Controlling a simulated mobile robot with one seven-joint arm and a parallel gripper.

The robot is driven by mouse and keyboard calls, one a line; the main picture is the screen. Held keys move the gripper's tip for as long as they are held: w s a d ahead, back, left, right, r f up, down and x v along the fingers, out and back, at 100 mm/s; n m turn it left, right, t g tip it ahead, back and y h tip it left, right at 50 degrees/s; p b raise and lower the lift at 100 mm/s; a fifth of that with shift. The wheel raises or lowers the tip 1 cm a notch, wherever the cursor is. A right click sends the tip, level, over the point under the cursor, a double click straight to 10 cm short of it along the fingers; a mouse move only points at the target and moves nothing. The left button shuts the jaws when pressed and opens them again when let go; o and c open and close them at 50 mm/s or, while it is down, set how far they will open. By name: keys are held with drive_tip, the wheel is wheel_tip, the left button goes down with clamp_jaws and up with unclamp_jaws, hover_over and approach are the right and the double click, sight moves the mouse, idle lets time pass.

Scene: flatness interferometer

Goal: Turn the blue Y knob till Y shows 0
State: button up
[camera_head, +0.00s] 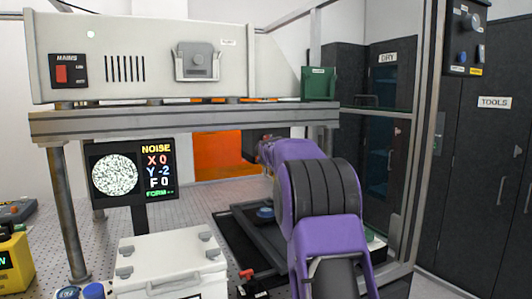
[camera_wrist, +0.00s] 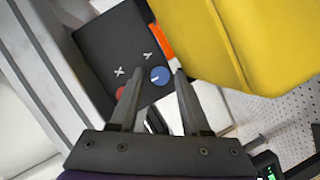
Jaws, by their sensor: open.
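The blue Y knob (camera_wrist: 160,76) sits on a dark control box (camera_wrist: 103,40) in the wrist view, with a white pointer line on its face and a white "Y" label near it. The red X knob (camera_wrist: 120,92) is beside it, partly behind a finger. My gripper (camera_wrist: 157,68) is open and empty, with its fingertips on either side of the blue knob in the picture; I cannot tell whether they touch it. The display (camera_head: 133,173) in the head view reads X 0, Y -2, F 0, with "NOISE" above and a speckled round picture. My gripper cannot be made out in the head view.
A large yellow body (camera_wrist: 230,40) stands close by the knobs in the wrist view. A grey beam (camera_wrist: 42,65) runs along the other side. In the head view, a white case (camera_head: 170,250) stands at the front, and a frame shelf (camera_head: 180,122) carries the mains unit.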

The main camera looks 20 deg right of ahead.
clamp_jaws()
drive_tip(key=shift+d+r+m+p, duration=0.1)
drive_tip(key=shift+r+m+p, duration=0.25)
drive_tip(key=shift+p, duration=0.7)
drive_tip(key=shift+m+g+y+p, duration=0.3)
drive_tip(key=shift+y+p, duration=0.1)
drive_tip(key=shift+p, duration=0.2)
drive_tip(key=shift+d+f, duration=0.1)
drive_tip(key=shift+f, duration=0.1)
drive_tip(key=shift+m+y, duration=0.4)
drive_tip(key=shift+m, duration=0.35)
